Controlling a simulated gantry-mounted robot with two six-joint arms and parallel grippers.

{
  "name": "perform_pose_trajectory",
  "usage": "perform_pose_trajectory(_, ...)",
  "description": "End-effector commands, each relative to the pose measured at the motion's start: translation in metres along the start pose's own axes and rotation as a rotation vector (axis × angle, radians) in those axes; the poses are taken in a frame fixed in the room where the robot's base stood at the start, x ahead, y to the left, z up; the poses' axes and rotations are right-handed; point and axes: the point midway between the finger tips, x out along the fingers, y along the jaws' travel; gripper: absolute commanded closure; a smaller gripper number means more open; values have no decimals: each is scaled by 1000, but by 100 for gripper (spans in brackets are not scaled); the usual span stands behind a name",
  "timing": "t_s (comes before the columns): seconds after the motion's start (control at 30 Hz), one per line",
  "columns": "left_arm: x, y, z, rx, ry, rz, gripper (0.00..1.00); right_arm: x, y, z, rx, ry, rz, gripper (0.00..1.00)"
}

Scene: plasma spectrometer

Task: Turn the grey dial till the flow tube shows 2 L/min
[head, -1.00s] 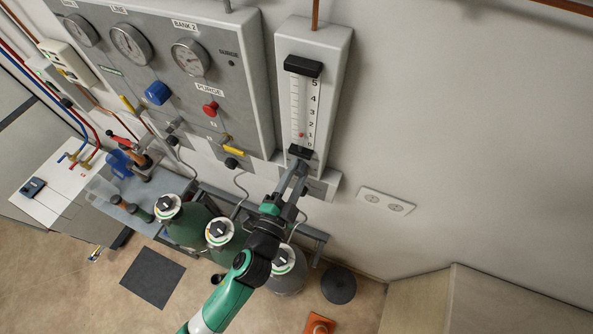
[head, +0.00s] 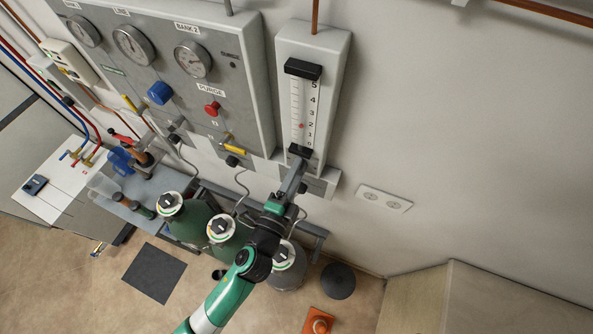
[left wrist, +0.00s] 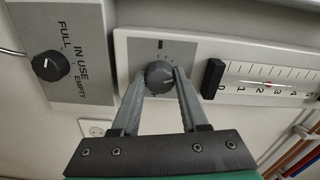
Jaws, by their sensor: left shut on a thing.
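The grey dial (left wrist: 159,74) sits on a pale panel in the left wrist view. My left gripper (left wrist: 160,80) has one finger on each side of it and is shut on it. In the head view, my left gripper (head: 298,168) reaches up to just below the flow tube, and its fingers hide the dial. The flow tube (head: 296,108) has a scale from 0 to 5 between black end blocks. Its red float (head: 301,126) stands about level with the 2 mark. The flow tube also shows in the left wrist view (left wrist: 270,88). My right gripper is not in view.
A grey gauge panel (head: 215,100) with a blue knob (head: 159,93) and a red knob (head: 212,108) is left of the tube. A black selector knob (left wrist: 47,66) is left of the dial. Several gas cylinders (head: 222,229) stand below. The wall to the right is mostly bare.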

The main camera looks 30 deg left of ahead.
Motion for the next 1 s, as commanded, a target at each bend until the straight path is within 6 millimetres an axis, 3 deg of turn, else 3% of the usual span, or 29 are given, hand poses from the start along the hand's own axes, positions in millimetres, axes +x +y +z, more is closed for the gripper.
perform_pose_trajectory(0.17, 0, 0, 0, -1, 1, -1, 100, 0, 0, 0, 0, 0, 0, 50)
perform_pose_trajectory(0.2, 0, 0, 0, -1, 1, -1, 51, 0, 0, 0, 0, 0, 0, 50)
perform_pose_trajectory(0.33, 0, 0, 0, -2, 1, -1, 28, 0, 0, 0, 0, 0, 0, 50)
perform_pose_trajectory(0.73, -8, 1, 0, -2, 1, 0, 26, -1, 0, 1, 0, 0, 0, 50)
perform_pose_trajectory(1.0, -67, 4, 0, -1, 3, 2, 26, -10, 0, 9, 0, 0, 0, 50)
